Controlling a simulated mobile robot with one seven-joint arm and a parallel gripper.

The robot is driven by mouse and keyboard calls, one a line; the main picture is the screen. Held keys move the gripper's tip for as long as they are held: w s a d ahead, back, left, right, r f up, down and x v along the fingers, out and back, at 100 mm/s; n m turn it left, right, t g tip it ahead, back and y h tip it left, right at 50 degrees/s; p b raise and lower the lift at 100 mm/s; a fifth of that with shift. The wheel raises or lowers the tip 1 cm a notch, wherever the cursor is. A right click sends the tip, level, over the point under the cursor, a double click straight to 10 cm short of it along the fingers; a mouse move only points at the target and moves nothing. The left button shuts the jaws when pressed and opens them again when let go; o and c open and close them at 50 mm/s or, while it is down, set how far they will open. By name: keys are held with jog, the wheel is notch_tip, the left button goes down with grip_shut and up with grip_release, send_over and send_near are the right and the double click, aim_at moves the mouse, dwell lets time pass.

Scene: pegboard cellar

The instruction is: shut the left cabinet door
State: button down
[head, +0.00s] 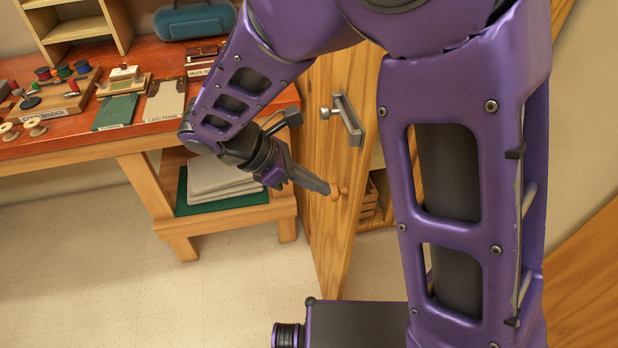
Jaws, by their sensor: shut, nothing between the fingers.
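A wooden cabinet door (328,242) stands open in the middle of the head view, swung out towards me and seen at a steep angle. It has a metal handle (349,120) high on its face and a small wooden knob (338,191) lower down. My gripper (325,187) is shut and empty, its tips pointing right at the door face, at or just beside the knob. I cannot tell whether they touch. My arm hides the door's top and much of the cabinet.
A workbench with a red top (70,142) stands at left, holding labelled tools and a teal case (194,22). Its lower shelf (240,211) holds stacked pale sheets. A slatted wooden crate (370,200) shows behind the door. Another wooden panel (585,290) is at right. The tiled floor (110,270) at left is clear.

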aim_at(350, 201)
jog(key=x, duration=0.5)
jog(key=shift+d+f, duration=0.15)
jog(key=shift+f, duration=0.1)
jog(key=shift+d, duration=0.1)
